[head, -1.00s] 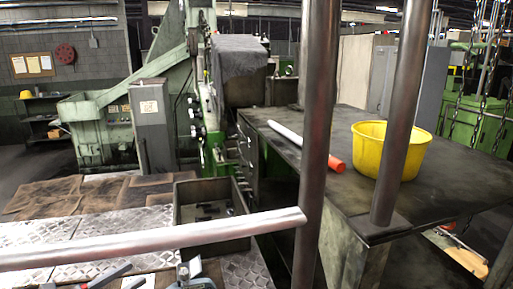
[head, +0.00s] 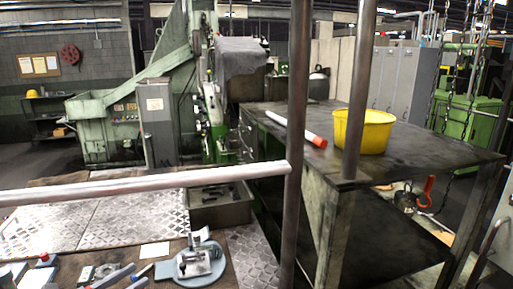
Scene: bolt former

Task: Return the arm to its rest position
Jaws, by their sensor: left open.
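My left gripper (head: 142,268) is low in the head view, left of centre at the bottom edge. Only two grey finger-like parts with dark ends show; they are apart, with nothing seen between them. They appear in front of a dark bench top (head: 110,252) bearing small tools. A grey-blue round pad with a metal device (head: 201,262) lies just to their right. Most of the left arm is out of frame. My right gripper is not in view.
A pale rail (head: 150,184) crosses at left and meets a dark post (head: 296,110). A second post (head: 357,95) stands further right. A dark table (head: 430,152) holds a yellow bucket (head: 366,130) and an orange-ended white tube (head: 290,125). An open metal box (head: 222,212) sits behind the rail.

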